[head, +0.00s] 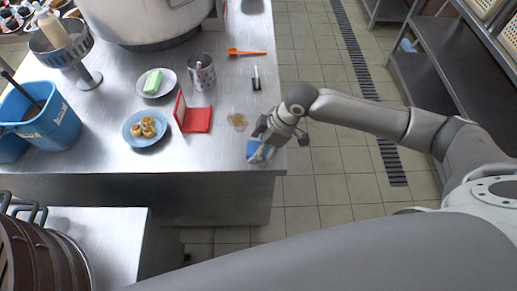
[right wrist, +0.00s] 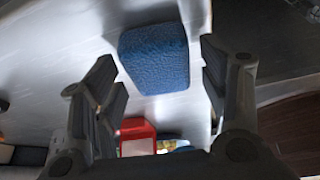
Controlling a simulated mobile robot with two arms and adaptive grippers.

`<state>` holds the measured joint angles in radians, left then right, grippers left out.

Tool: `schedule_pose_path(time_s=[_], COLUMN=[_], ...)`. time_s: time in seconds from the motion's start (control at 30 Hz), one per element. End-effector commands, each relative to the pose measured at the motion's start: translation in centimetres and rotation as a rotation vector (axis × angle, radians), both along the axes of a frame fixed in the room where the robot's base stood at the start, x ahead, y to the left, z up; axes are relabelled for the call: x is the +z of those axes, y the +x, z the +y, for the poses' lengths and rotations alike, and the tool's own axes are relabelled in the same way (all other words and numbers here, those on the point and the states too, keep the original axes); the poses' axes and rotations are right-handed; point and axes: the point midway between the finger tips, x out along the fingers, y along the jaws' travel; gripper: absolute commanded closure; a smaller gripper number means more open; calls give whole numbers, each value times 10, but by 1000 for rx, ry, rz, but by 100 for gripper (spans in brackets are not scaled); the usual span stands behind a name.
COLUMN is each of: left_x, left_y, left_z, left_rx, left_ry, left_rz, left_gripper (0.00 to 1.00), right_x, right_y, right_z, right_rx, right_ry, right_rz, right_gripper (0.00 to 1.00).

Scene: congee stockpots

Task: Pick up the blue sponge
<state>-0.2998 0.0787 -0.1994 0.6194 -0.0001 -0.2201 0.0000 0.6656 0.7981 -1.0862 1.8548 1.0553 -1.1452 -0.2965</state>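The blue sponge (head: 252,147) lies on the steel counter (head: 215,160) near its front right corner. My right gripper (head: 262,153) is over it, with its fingers partly covering it in the head view. In the right wrist view, the textured blue sponge (right wrist: 155,58) lies between and beyond the two fingers of my right gripper (right wrist: 160,75). The fingers are spread wide, with a gap visible on each side of the sponge. I cannot tell how high the fingertips are above the counter. My left gripper is not in view.
A brown stain (head: 237,121), an open red folder-like object (head: 197,119), a blue plate (head: 146,143) of food and a metal cup (head: 201,72) are to the left. Tiled floor (head: 325,190) is right of the counter.

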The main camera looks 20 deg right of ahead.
Motion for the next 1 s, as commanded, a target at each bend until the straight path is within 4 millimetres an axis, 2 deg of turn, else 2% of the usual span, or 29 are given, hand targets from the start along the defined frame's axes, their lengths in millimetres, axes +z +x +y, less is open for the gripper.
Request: schedule_pose_path(time_s=[0.03, 0.2, 0.27, 0.67, 0.87, 1.0], left_x=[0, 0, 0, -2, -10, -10], left_y=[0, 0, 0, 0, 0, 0], left_z=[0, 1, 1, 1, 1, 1], left_rx=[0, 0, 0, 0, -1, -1], left_ry=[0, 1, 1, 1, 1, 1], left_rz=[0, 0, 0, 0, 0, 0], left_gripper=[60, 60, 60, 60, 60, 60], right_x=[0, 0, 0, 7, 33, 57], right_y=[0, 0, 0, 1, 1, -19], right_z=[0, 0, 0, 0, -1, -11], right_rx=[0, 0, 0, 0, 0, 0], right_ry=[0, 0, 0, 1, 0, -2], right_rz=[0, 0, 0, -3, -5, -4], right_gripper=[44, 66, 71, 72, 72, 72])
